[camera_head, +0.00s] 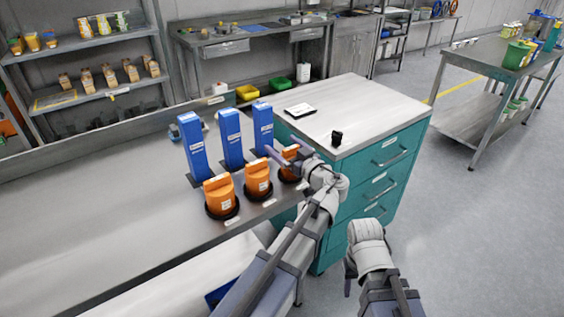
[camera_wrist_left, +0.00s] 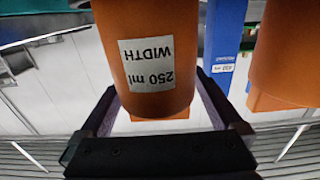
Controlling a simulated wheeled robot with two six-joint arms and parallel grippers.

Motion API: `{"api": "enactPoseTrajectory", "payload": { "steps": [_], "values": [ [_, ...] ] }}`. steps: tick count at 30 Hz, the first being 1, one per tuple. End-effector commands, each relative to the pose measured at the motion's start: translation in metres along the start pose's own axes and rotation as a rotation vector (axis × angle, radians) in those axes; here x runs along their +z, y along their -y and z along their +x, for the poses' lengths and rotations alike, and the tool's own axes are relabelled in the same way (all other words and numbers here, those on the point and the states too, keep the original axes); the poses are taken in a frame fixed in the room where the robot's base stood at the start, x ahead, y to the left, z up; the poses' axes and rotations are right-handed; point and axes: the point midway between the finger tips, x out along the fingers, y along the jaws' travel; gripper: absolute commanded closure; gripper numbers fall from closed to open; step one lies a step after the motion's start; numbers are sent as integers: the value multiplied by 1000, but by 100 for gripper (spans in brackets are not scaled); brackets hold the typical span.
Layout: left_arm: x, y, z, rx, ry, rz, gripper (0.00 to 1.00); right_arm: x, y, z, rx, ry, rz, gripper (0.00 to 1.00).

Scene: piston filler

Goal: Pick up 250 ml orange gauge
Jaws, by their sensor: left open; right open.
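The 250 ml orange gauge (camera_head: 289,174) is the rightmost of three orange gauges standing in dark round seats on the steel bench, partly hidden by my left gripper. In the left wrist view it fills the middle (camera_wrist_left: 150,100), with an upside-down white label reading "250 ml WIDTH". My left gripper (camera_head: 286,154) is open at this gauge. In the left wrist view, its dark fingers (camera_wrist_left: 157,98) lie on either side of the gauge; contact is unclear. My right gripper (camera_head: 349,274) is low beside the teal cabinet, apart from the gauges; only a small dark part shows.
Two other orange gauges, (camera_head: 258,180) and (camera_head: 220,196), stand to the left. Several blue upright blocks (camera_head: 232,138) stand behind them. A teal drawer cabinet (camera_head: 375,165) with a small black object (camera_head: 337,138) on top is to the right. The bench's left part is clear.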

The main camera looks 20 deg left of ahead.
Motion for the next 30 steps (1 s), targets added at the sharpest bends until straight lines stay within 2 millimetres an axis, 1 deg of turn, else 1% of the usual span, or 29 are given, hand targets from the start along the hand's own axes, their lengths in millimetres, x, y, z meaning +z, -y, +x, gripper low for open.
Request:
{"api": "enactPoseTrajectory", "payload": {
  "steps": [5, 30],
  "values": [
    [0, 0, 0, 1, 0, 0, 1, 0, 0, 0, 0, 0, 0, 50],
    [0, 0, 0, 1, 0, 0, 96, 0, 0, 0, 0, 0, 0, 50]
  ]
}}
